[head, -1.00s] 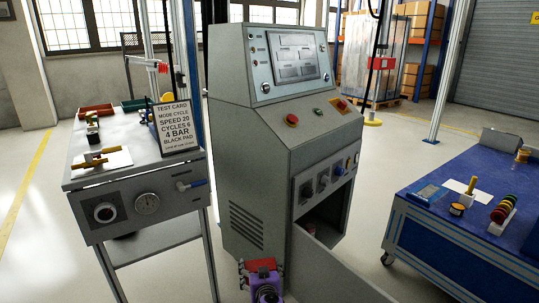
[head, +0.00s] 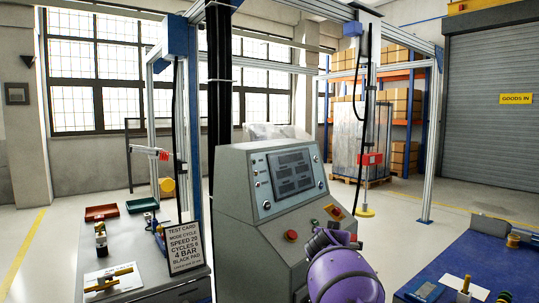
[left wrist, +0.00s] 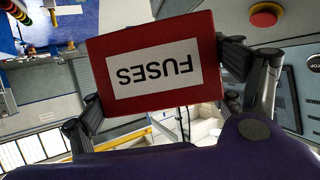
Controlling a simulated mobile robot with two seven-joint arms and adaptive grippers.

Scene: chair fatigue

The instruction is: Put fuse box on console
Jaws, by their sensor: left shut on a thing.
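The fuse box (left wrist: 153,72) is a red box with a white label reading FUSES, upside down in the left wrist view. My left gripper (left wrist: 158,92) is shut on it, with a finger at each side. In the head view my purple left arm rises in front of the console (head: 238,225), and dark gripper parts (head: 325,240) show beside its control ledge. The fuse box is hidden behind my arm there. The console is a grey cabinet with a sloped screen panel. My right gripper is not in view.
A red mushroom button (head: 291,236) and other controls sit on the console's ledge; a red button (left wrist: 265,14) also shows in the left wrist view. A bench with a test card (head: 184,247) stands left. A blue table (head: 470,262) with small items stands right.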

